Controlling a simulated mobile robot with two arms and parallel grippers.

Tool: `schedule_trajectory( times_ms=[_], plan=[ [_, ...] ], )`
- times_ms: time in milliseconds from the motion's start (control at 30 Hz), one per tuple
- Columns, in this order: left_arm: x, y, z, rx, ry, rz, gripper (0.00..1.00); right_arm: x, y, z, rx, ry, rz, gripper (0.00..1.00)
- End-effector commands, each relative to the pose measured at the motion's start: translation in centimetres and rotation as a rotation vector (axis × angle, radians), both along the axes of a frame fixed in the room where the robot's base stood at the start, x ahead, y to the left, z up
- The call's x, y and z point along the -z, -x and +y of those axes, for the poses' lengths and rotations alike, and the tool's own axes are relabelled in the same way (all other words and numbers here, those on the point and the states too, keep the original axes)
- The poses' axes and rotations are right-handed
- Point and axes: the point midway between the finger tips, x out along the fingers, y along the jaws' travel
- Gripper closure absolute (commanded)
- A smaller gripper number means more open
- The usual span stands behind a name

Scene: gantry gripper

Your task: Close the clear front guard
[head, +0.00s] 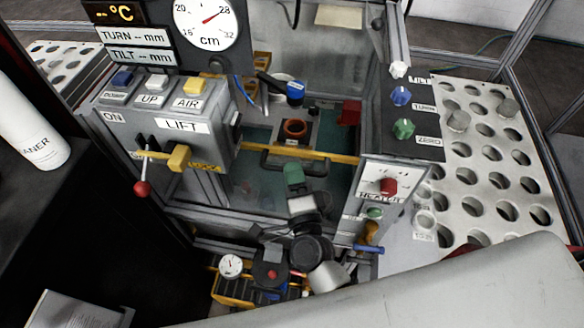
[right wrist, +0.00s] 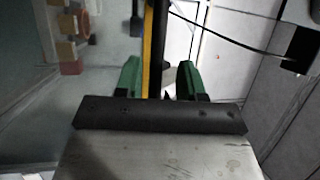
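The clear front guard shows in the head view as a see-through pane with a yellow top edge (head: 341,158) across the lower front of the machine. The opening above that edge is uncovered. A black handle (head: 271,161) runs along the edge; it also shows in the right wrist view (right wrist: 158,45). My right gripper (head: 293,172) has green fingers and is at the handle's middle. In the right wrist view the fingers (right wrist: 157,80) are apart, one on each side of the handle, with gaps visible. My left gripper is not in view.
Inside the machine is an orange-brown ring part (head: 295,129). A lift control box (head: 175,125) with a red-knobbed lever (head: 142,188) stands left of the opening, a heater panel (head: 386,187) right. A perforated table (head: 490,165) lies further right. A gauge (head: 230,265) sits low in front.

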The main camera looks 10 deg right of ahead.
Motion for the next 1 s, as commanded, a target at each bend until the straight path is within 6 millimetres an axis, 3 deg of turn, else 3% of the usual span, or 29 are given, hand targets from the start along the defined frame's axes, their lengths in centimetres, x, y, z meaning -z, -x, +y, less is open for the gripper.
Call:
schedule_trajectory(
  times_ms=[200, 400, 600, 1000],
  plan=[
    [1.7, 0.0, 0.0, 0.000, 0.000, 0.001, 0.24, 1.2, 4.7, 0.0, -0.001, 0.000, 0.002, 0.61],
    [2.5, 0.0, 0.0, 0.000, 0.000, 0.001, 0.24, 1.5, 7.7, 0.0, 0.000, 0.001, -0.001, 0.61],
    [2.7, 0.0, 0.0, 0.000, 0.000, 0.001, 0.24, 1.5, 8.7, 0.0, 0.001, -0.001, -0.003, 0.61],
    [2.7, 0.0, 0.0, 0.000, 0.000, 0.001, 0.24, 1.4, 8.7, 0.0, 0.001, 0.000, -0.003, 0.61]
  ],
)
